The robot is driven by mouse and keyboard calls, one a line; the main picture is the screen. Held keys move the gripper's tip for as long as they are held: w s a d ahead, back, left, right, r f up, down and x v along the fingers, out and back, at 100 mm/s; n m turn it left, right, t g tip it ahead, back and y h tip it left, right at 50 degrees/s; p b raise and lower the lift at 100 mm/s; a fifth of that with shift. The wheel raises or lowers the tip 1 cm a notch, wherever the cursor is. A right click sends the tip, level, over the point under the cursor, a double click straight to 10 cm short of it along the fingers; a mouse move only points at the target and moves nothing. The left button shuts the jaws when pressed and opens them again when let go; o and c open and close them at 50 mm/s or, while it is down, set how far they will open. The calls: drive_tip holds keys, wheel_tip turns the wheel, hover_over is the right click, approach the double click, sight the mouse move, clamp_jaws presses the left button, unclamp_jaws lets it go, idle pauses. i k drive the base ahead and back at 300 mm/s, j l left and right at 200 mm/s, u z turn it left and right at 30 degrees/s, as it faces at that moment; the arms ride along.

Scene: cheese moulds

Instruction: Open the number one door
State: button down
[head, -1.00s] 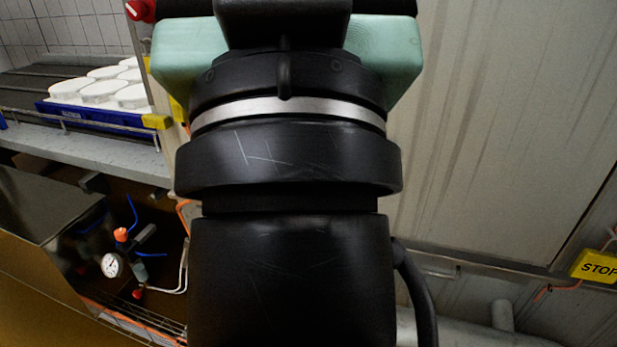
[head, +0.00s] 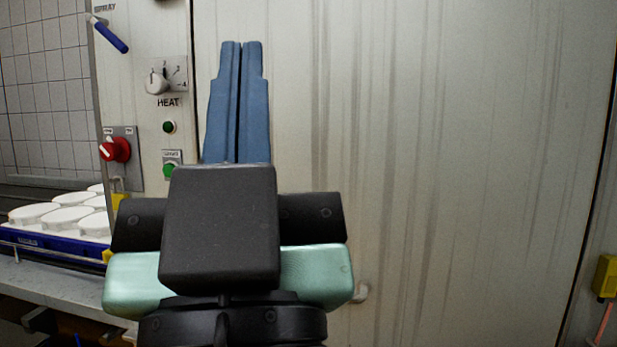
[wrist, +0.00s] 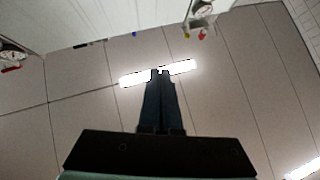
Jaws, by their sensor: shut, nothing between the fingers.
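A large pale, streaked metal panel (head: 460,170) fills the middle and right of the head view. It looks like a closed door, but no number shows on it. A small whitish knob or handle end (head: 360,292) shows low on it beside my wrist; most of it may be hidden. My gripper (head: 241,46) points upward in front of the panel's left part, its two blue fingers together and empty. In the wrist view the shut fingers (wrist: 160,73) show against what looks like the ceiling.
A control column (head: 145,60) with a HEAT dial (head: 157,82), a red switch (head: 115,149) and green buttons stands left of the panel. A blue tray (head: 55,243) of white moulds lies lower left. A yellow box (head: 606,276) is at the right edge.

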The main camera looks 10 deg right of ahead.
sight(460, 141)
drive_tip(key=i+l, duration=0.2)
drive_tip(key=l, duration=0.2)
drive_tip(key=i+l, duration=0.2)
drive_tip(key=l, duration=0.15)
drive_tip(key=i+l, duration=0.25)
drive_tip(key=l, duration=0.15)
